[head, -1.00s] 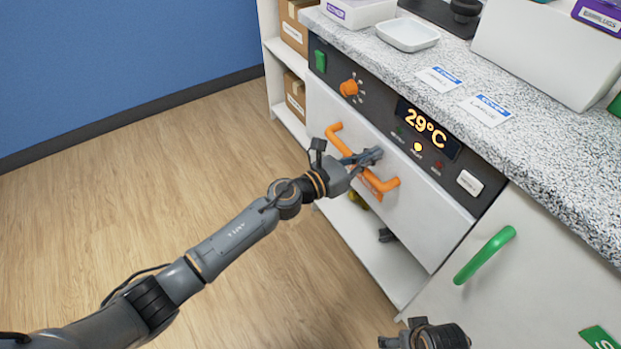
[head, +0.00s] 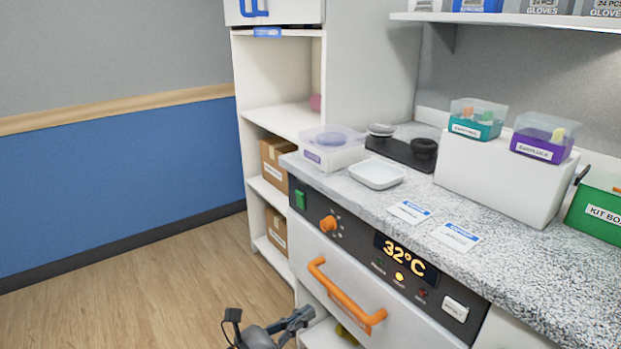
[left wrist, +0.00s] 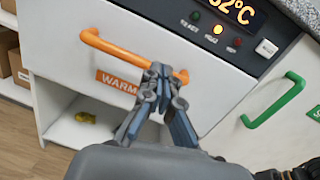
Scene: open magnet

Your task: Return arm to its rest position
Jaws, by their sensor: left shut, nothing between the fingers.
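My left gripper (head: 299,318) is at the bottom of the head view, left of and apart from the orange drawer handle (head: 345,298). In the left wrist view its fingers (left wrist: 160,72) are shut with nothing between them. They overlap the right part of the handle (left wrist: 118,52) in that picture. The warming drawer (head: 330,268) looks closed, and its display (head: 405,251) reads 32°C. Most of my left arm is out of the head view. My right gripper is not clearly seen.
The speckled counter (head: 500,270) holds a white tray (head: 377,174), two cards and several boxes. A shelf unit (head: 270,150) stands behind it. A green handle (left wrist: 275,103) is right of the drawer. The wooden floor (head: 130,290) at left is clear.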

